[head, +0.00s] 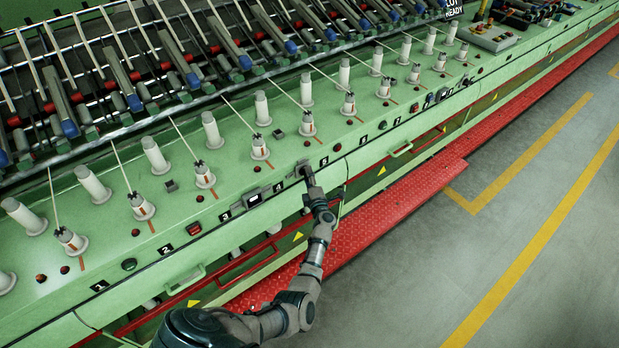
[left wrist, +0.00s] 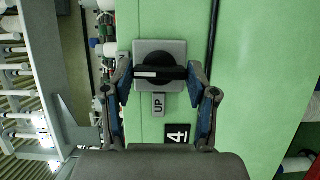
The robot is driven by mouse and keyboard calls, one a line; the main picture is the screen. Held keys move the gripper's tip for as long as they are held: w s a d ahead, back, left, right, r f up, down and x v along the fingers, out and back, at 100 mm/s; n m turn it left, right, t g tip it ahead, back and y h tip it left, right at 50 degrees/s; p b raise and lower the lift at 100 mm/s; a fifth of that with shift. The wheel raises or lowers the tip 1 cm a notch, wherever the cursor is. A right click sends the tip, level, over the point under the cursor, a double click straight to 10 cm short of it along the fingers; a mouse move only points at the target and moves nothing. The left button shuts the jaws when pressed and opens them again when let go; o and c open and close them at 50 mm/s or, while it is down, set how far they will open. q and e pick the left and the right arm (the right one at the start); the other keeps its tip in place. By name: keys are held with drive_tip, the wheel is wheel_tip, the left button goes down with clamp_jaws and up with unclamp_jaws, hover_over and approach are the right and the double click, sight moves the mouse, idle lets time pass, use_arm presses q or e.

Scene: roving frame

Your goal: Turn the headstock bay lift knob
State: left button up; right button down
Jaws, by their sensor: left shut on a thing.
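The lift knob (left wrist: 160,59) is a black round knob with a dark bar handle and a white mark, on a square grey plate (left wrist: 176,46) on the green panel. A grey "UP" tag (left wrist: 158,104) and a black "4" label (left wrist: 178,134) sit below it in the left wrist view. The bar lies across the picture. My left gripper (left wrist: 160,74) is shut on the knob's bar, with one finger at each end. In the head view my left gripper (head: 304,171) is at the panel's front face and mostly hides the knob. My right gripper is not in view.
The long green spinning machine (head: 340,140) carries rows of white bobbins (head: 262,108) above the knob. A red tread step (head: 400,205) runs along its base. The grey floor (head: 560,230) with yellow lines is clear at right.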

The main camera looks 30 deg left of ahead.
use_arm(q)
drive_tip(key=shift+s+f, duration=0.15)
drive_tip(key=shift+f, duration=0.25)
drive_tip(key=o, duration=0.9)
drive_tip(key=shift+o, duration=1.3)
drive_tip(key=shift+a+r, duration=0.1)
drive_tip(key=v, duration=0.7)
drive_tip(key=shift+d, duration=0.3)
drive_tip(key=shift+a, duration=0.1)
